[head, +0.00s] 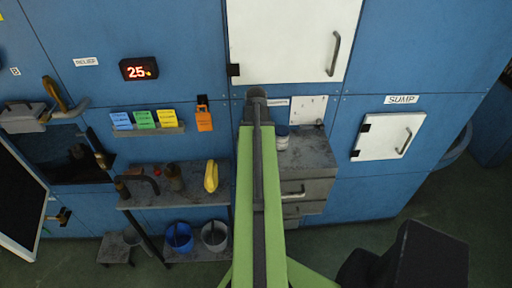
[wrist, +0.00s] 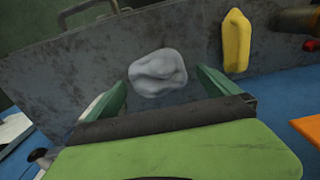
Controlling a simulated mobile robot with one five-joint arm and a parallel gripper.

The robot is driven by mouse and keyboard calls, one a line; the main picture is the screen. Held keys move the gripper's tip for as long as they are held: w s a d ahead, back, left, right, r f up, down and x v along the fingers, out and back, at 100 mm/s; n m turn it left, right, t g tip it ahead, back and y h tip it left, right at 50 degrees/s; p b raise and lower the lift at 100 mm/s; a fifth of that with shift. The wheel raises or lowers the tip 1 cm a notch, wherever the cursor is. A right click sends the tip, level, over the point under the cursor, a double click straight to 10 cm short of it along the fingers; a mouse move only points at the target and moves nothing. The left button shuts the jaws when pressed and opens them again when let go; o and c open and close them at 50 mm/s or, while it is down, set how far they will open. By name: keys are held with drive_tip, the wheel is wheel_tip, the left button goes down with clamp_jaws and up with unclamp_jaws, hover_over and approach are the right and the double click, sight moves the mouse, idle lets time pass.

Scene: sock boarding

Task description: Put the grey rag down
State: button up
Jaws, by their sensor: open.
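The grey rag (wrist: 158,73) lies crumpled on a dark grey worn surface (wrist: 60,70) in the wrist view. My gripper (wrist: 165,84) is open, with one green finger on either side of the rag's near edge. The rag appears to rest on the surface just beyond the fingertips; I cannot tell whether a finger touches it. In the head view my green arm reaches up the middle of the picture and hides the rag and most of the gripper.
A yellow object (wrist: 236,42) lies right of the rag; it also shows on the workbench (head: 135,203) in the head view. A grey-topped drawer unit (head: 310,150) with a small can stands right of my arm. Blue (head: 179,237) and grey (head: 214,236) buckets sit below the bench.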

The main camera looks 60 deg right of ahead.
wheel_tip(320, 180, up, 11)
drive_tip(key=p, duration=1)
drive_tip(key=shift+r, duration=0.15)
drive_tip(key=w+a+n, duration=0.3)
drive_tip(key=w+a, duration=0.6)
drive_tip(key=a, duration=0.2)
drive_tip(key=w+a+n, duration=0.3)
drive_tip(key=w+a, duration=0.6)
drive_tip(key=a, duration=0.3)
drive_tip(key=w+a+n, duration=0.2)
drive_tip(key=a, duration=1.1)
drive_tip(key=w+a+n, duration=0.1)
drive_tip(key=a+n, duration=0.2)
drive_tip(key=a, duration=1)
drive_tip(key=shift+w+a, duration=0.25)
drive_tip(key=shift+w, duration=0.15)
